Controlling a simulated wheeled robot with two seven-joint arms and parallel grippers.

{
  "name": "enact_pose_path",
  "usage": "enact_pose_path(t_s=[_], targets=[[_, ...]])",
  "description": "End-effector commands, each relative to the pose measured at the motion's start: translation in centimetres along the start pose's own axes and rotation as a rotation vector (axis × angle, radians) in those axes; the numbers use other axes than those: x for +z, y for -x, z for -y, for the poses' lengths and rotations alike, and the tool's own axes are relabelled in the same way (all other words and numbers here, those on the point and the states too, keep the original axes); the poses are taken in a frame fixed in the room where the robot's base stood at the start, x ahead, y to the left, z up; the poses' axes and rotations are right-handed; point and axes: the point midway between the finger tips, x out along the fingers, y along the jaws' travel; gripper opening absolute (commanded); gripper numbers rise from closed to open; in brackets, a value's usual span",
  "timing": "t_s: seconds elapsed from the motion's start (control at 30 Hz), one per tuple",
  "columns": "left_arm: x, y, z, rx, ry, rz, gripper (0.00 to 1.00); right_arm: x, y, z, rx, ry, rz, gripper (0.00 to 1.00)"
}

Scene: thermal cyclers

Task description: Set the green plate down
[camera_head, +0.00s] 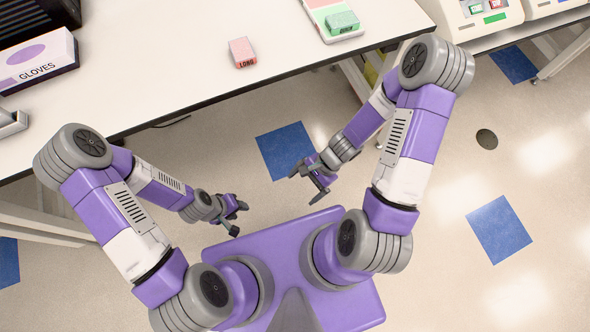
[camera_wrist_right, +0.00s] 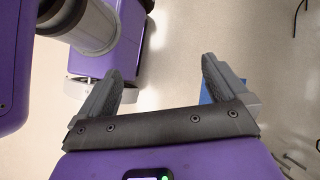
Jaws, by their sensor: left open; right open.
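The green plate (camera_head: 342,22) rests on a white and pink tray-like pad (camera_head: 320,5) on the white table, at the top centre of the head view. Neither gripper is near it. My left gripper (camera_head: 231,219) is open and empty, over the floor in front of my base. My right gripper (camera_head: 306,184) is open and empty, also over the floor, short of the table's front edge. In the right wrist view its two fingers (camera_wrist_right: 160,88) stand wide apart with nothing between them. The plate is not in the right wrist view.
A pink block marked LONG (camera_head: 242,53) lies on the white table (camera_head: 160,75), left of the plate. A gloves box (camera_head: 38,62) stands at the far left. Thermal cyclers (camera_head: 485,14) stand on another bench at the top right. The table's middle front is clear.

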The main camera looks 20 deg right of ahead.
Motion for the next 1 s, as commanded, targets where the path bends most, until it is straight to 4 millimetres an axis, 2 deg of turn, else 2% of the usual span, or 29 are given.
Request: enact_pose_path(t_s=[0.03, 0.13, 0.3, 0.4, 0.57, 1.0], targets=[[0.0, 0.0, 0.0, 0.000, 0.000, 0.000, 0.43, -0.3, -1.2, -0.9, 0.056, 0.129, -0.042, 1.00], [0.0, 0.0, 0.0, 0.000, 0.000, 0.000, 0.43, -1.4, -3.0, -1.6, 0.120, 0.400, -0.131, 1.00], [0.0, 0.0, 0.0, 0.000, 0.000, 0.000, 0.43, -1.8, -5.4, -0.5, 0.124, 0.775, -0.220, 1.00], [0.0, 0.0, 0.0, 0.000, 0.000, 0.000, 0.43, -1.4, -6.2, 0.3, 0.102, 0.907, -0.241, 1.00], [0.0, 0.0, 0.0, 0.000, 0.000, 0.000, 0.43, -1.1, -6.7, 0.9, 0.080, 0.988, -0.253, 1.00], [0.0, 0.1, 0.0, 0.000, 0.000, 0.000, 0.43, -1.1, -6.6, 0.9, 0.079, 0.987, -0.254, 1.00]])
